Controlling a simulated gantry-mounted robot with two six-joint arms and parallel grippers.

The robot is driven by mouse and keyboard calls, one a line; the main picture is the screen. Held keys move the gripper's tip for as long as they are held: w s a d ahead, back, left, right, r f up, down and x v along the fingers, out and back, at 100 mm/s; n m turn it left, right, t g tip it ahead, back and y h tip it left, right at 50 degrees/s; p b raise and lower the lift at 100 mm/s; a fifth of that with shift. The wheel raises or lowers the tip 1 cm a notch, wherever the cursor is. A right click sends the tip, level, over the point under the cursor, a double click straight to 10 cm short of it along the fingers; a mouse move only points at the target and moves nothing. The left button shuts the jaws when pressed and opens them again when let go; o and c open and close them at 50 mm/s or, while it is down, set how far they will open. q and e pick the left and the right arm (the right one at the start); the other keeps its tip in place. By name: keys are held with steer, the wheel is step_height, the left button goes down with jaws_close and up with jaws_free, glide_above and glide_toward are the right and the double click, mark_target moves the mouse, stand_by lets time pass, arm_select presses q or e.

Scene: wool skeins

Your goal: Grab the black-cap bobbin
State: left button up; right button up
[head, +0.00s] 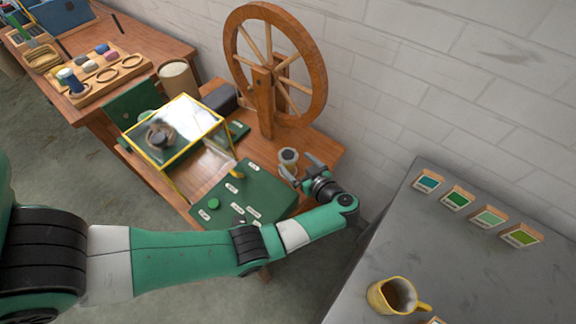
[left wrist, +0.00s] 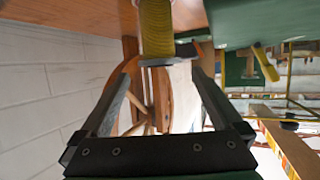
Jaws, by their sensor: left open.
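My left gripper (head: 300,168) is open at the right end of the wooden bench, beside a small bobbin (head: 289,157) with a greyish top. In the left wrist view my left gripper (left wrist: 164,68) has its fingers spread, and a bobbin wound with yellow yarn (left wrist: 155,25) with a grey end cap lies ahead, roughly between the fingertips. I cannot tell whether they touch. Another round, dark-topped item (head: 160,136) shows inside the yellow-framed clear case (head: 184,148); I cannot tell whether it is a bobbin. My right gripper is not in view.
A wooden spinning wheel (head: 276,68) stands behind the gripper. A grey table (head: 450,255) at right holds a yellow mug (head: 397,295) and several colour cards. A rack with skeins (head: 105,77) is far left.

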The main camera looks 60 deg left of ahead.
mark_target(290, 157)
arm_select(q)
steer(key=shift+a+f, duration=0.15)
steer(key=shift+a, duration=0.2)
steer(key=shift+a+f+b, duration=0.25)
steer(key=shift+f+b, duration=0.05)
steer(key=b+x, duration=0.2)
steer(key=x, duration=0.2)
steer(key=shift+s, duration=0.1)
steer(key=shift+a, duration=0.3)
steer(key=shift+d, duration=0.1)
